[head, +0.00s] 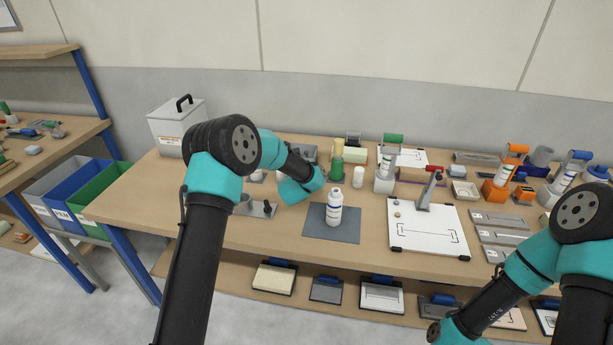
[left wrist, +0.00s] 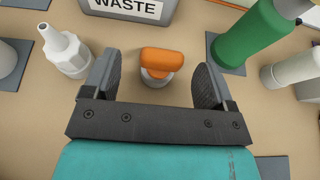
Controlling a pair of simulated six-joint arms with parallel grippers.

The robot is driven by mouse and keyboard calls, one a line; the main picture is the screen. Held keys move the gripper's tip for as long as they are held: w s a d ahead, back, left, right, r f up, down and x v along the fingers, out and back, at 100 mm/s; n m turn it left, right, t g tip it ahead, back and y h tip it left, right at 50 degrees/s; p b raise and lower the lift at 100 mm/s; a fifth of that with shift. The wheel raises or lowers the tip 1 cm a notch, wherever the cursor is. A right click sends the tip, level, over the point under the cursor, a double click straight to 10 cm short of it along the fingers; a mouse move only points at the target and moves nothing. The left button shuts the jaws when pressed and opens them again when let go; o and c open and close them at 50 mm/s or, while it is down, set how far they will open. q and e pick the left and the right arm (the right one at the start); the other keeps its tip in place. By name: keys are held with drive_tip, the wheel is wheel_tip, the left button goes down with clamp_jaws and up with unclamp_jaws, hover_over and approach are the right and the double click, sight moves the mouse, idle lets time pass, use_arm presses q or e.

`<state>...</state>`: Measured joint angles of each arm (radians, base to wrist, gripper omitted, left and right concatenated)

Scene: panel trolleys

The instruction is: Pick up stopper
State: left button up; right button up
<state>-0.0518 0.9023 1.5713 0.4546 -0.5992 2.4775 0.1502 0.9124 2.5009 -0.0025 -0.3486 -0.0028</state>
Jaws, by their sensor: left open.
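The stopper (left wrist: 162,61), with a rounded orange top and a pale grey lower part, stands on the wooden bench in the left wrist view. My left gripper (left wrist: 157,68) is open, with one dark finger on each side of the stopper and a visible gap on both sides. In that view I cannot tell the height of the fingers over the bench. In the head view my left arm hides the stopper and the left fingers. My right arm shows at the lower right of the head view, but its gripper is out of frame.
A white nozzle bottle (left wrist: 68,55) stands left of the stopper, a green bottle (left wrist: 250,37) right, and a bin marked WASTE (left wrist: 125,12) behind. A white bottle (head: 334,208) stands on a dark mat (head: 316,232). A white panel with a red-handled clamp (head: 424,190) lies right.

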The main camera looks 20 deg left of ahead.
use_arm(q)
drive_tip(key=shift+f+x, duration=0.1)
drive_tip(key=shift+x, duration=1.2)
drive_tip(key=shift+f+x, duration=0.15)
drive_tip(key=shift+x, duration=1.15)
drive_tip(key=shift+s+d, duration=0.1)
drive_tip(key=shift+c, duration=0.4)
drive_tip(key=c, duration=1.3)
drive_tip(key=shift+r, duration=0.1)
